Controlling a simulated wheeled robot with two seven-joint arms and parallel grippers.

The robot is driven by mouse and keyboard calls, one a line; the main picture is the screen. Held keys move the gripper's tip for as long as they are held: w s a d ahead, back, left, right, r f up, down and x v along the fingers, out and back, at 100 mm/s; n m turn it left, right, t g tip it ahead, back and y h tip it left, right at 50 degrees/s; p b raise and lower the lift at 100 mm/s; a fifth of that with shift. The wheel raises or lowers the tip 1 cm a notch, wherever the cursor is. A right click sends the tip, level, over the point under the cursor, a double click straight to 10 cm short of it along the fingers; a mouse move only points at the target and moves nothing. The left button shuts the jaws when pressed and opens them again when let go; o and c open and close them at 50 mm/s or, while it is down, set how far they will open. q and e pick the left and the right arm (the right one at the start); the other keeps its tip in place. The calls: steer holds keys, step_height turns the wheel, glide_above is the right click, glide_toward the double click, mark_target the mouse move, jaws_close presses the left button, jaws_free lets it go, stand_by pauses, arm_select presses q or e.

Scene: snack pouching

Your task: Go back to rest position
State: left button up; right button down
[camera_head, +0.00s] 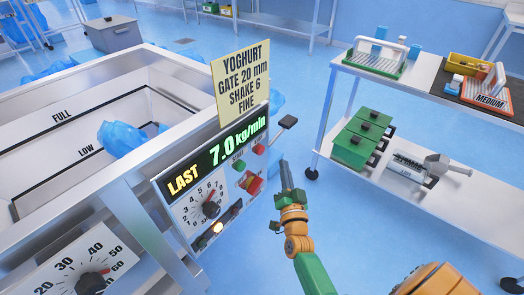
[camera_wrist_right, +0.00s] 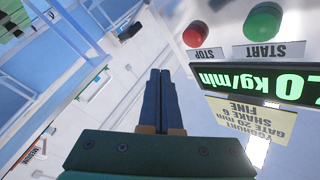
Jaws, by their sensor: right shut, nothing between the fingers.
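My right gripper (camera_head: 286,176) is in the air to the right of the control panel, beside its red and green buttons. Its fingers are together and empty, as the right wrist view also shows (camera_wrist_right: 160,75). The display (camera_head: 232,145) reads "LAST 7.0 kg/min". In the right wrist view, the green START button (camera_wrist_right: 263,22) and red STOP button (camera_wrist_right: 195,34) appear upside down, apart from the fingertips. My left gripper is not in view.
A sign (camera_head: 241,83) reading "YOGHURT GATE 20 mm SHAKE 6 FINE" stands above the panel. A hopper (camera_head: 50,118) marked FULL and LOW holds a blue bag (camera_head: 121,138). A trolley (camera_head: 447,187) with green boxes (camera_head: 357,143) stands at right. Blue floor lies between.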

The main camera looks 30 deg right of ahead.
steer(key=s+a+f+n+g+y+p, duration=0.35)
steer(key=a+f+n+y, duration=0.2)
steer(key=f, duration=0.45)
steer(key=s+a+f+n+g+y+p, duration=0.2)
steer(key=s+a+f+n+g+p, duration=0.3)
steer(key=s+f, duration=0.75)
steer(key=s+f+n+g, duration=0.2)
steer(key=s+g, duration=0.2)
steer(key=s, duration=0.6)
steer(key=s+f+n+g+p, duration=0.1)
steer(key=s+g, duration=0.3)
steer(key=s, duration=0.7)
steer(key=shift+d+f+n, duration=0.15)
steer(key=shift+f+n, duration=0.4)
steer(key=shift+f, duration=0.15)
steer(key=shift+g, duration=0.25)
